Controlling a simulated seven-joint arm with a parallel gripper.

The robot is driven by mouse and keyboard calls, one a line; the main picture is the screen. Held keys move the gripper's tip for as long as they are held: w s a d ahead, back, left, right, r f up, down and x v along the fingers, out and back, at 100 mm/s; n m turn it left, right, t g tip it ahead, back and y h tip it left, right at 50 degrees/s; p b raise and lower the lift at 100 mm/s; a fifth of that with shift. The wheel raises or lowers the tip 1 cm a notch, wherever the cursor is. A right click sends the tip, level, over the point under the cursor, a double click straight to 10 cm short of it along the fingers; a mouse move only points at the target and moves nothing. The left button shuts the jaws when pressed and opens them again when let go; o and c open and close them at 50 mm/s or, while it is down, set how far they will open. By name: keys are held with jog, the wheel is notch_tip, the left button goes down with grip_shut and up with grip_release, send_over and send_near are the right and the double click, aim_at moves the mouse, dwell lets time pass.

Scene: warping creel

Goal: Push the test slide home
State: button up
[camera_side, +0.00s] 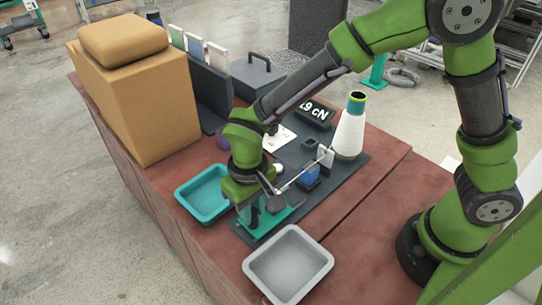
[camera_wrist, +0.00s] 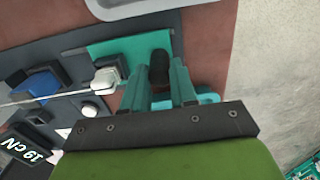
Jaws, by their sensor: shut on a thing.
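My gripper (camera_side: 258,212) reaches down at the front end of the dark base plate (camera_side: 337,184). In the wrist view its two teal fingers (camera_wrist: 160,78) are closed around a dark upright knob (camera_wrist: 160,62). The knob stands on a flat green plate (camera_wrist: 128,44), which looks like the test slide; it also shows below my gripper in the side view (camera_side: 271,221). A pale grey block (camera_wrist: 105,79) sits at the plate's edge, and a thin white thread (camera_wrist: 50,98) runs from it. A blue block (camera_wrist: 38,83) stands farther along the base. My fingers partly hide the knob.
A teal tray (camera_side: 181,193) lies left of my gripper and a grey tray (camera_side: 250,266) in front. A white yarn cone (camera_side: 349,133) and a display reading 1.9 cN (camera_side: 316,111) stand behind. A large tan box (camera_side: 140,105) stands at left.

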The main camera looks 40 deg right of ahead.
jog(key=shift+d, duration=2.35)
jog(key=o, duration=0.7)
jog(key=shift+o, duration=0.2)
notch_tip(320, 180, up, 7)
